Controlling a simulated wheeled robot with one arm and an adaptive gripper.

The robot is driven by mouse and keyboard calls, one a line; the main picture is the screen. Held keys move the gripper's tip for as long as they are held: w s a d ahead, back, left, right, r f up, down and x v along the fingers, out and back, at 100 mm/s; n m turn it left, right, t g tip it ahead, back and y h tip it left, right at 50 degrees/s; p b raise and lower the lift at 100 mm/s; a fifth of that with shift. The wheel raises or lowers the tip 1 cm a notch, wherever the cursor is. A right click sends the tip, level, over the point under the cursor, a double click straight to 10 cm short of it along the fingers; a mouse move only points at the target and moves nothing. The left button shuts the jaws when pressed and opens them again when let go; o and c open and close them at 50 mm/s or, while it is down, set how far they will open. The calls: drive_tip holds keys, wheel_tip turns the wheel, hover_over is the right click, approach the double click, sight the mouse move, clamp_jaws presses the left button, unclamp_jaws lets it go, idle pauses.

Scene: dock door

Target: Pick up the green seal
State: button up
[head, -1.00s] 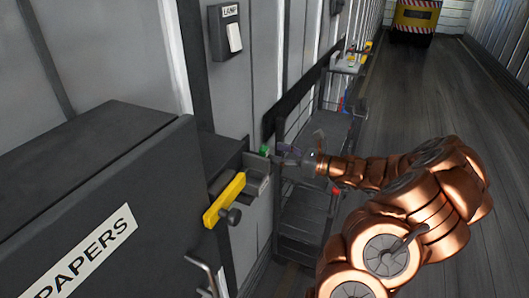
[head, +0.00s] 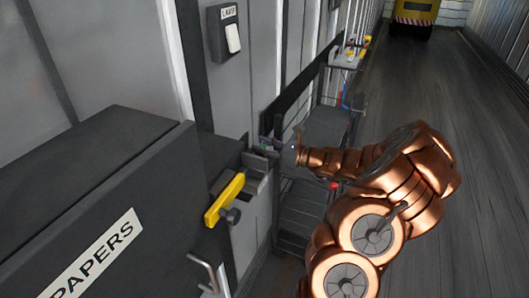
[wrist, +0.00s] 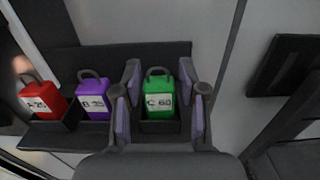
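The green seal (wrist: 161,97), a small block with a dark loop on top and a label reading "C 60", stands upright in a dark holder in the wrist view. My gripper (wrist: 159,80) is open, with one finger on each side of the green seal. The left finger is very near its side, and I cannot tell whether either finger touches it. In the head view my gripper (head: 272,148) is at the wall beside the cabinet, and it mostly hides the seal there.
A purple seal (wrist: 93,99) and a red seal (wrist: 42,102) stand in holders to the left. In the head view, a cabinet marked PAPERS (head: 60,190), a yellow handle (head: 224,199) and a lamp switch (head: 232,38) are near. A cart (head: 325,125) stands behind my gripper.

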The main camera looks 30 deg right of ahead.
drive_tip(key=c, duration=0.6)
drive_tip(key=shift+r, duration=0.15)
